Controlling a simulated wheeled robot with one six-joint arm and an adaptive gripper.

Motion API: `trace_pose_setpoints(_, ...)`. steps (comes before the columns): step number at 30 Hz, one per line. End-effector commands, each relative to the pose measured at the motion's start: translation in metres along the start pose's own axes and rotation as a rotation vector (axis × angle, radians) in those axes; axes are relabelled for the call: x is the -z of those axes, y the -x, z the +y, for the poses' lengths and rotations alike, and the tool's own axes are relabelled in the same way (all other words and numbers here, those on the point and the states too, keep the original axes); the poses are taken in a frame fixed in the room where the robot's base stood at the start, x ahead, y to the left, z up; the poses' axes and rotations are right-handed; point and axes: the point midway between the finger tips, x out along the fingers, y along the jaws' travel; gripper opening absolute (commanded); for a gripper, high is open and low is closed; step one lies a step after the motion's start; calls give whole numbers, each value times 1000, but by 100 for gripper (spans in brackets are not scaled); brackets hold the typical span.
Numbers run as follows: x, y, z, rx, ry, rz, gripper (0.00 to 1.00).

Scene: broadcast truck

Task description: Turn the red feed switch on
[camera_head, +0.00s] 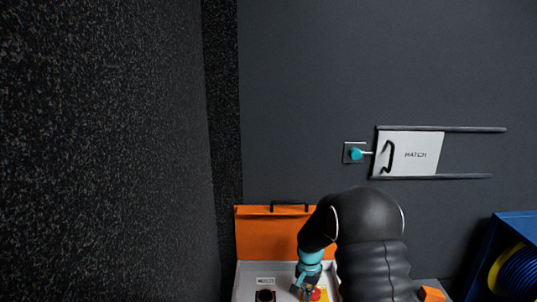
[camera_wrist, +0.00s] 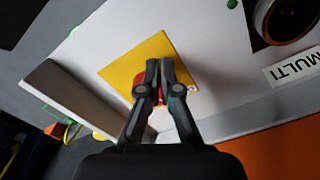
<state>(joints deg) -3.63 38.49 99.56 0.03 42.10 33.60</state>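The red feed switch (camera_wrist: 139,79) sits on a yellow square plate (camera_wrist: 120,70) on the light panel in the wrist view. It is partly hidden behind my fingers. My gripper (camera_wrist: 159,66) is over the plate with its fingertips close together, directly in front of the switch. I cannot tell whether any part of the switch is pinched between them. In the head view my gripper (camera_head: 308,287) reaches down into an open orange case. The red switch (camera_head: 316,295) shows just beside it, low in the picture. The switch's on or off position cannot be made out.
The orange case lid (camera_head: 265,235) stands open behind the panel. A dark round knob (camera_wrist: 290,18) with a MULTI label (camera_wrist: 293,66) is to the right in the wrist view. A white sliding hatch (camera_head: 412,153) is on the wall. A blue bin (camera_head: 505,260) stands at right.

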Motion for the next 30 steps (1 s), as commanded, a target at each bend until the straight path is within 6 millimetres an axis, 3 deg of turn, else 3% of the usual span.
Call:
trace_pose_setpoints(16, -6, 4, -4, 2, 0, 4, 0)
trace_pose_setpoints(30, -6, 51, -4, 2, 0, 4, 0)
